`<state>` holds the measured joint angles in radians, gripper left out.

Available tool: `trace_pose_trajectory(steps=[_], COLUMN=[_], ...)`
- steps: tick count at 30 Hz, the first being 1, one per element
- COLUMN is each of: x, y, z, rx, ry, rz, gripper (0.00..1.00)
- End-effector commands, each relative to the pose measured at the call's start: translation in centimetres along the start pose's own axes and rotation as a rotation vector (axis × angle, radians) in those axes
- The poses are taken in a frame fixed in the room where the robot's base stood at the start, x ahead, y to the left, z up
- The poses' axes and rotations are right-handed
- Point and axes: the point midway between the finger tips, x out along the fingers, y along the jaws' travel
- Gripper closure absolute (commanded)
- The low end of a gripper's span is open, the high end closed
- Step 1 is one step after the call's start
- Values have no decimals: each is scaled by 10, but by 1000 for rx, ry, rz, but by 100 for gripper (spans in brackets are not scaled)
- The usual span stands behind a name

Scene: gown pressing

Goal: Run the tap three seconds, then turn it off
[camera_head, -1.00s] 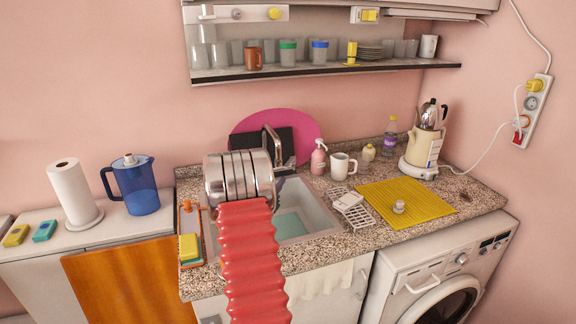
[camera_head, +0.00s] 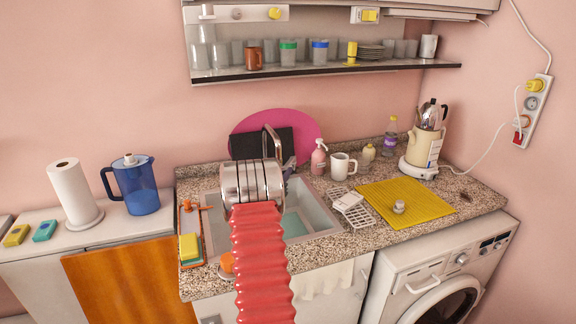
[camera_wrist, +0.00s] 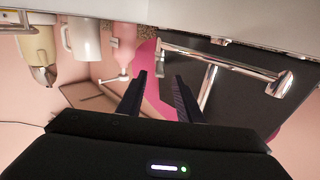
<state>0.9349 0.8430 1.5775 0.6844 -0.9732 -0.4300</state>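The chrome tap (camera_head: 270,133) rises behind the sink (camera_head: 326,220) in the head view, with its lower part hidden behind my red and silver arm. In the wrist view, which looks upside down, the tap (camera_wrist: 225,63) lies ahead and to the right of my gripper (camera_wrist: 160,75). My gripper's two dark fingers are apart with nothing seen between them. The right finger appears close to the tap's upright part, but I cannot tell whether they touch. I see no water stream; my arm hides part of the basin.
A pink soap bottle (camera_head: 319,158) and a white mug (camera_head: 343,164) stand right of the sink. A magenta round tray (camera_head: 308,128) and a dark board (camera_head: 246,146) lean behind it. A caddy with a yellow sponge (camera_head: 190,246) is at left. The shelf (camera_head: 330,69) overhangs the back.

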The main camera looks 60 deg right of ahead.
Motion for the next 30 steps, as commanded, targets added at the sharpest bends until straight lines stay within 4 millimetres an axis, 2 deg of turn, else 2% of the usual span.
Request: trace_pose_trajectory(steps=[9,15,21,29,30], x=[38,56,64,64,64], y=[1,1,1,1,2], z=[0,1,0,0,0], rx=[0,-1,0,0,0], ry=[0,-1,0,-1,-1], rz=[1,2,1,1,1], gripper=[67,67,67,67,70])
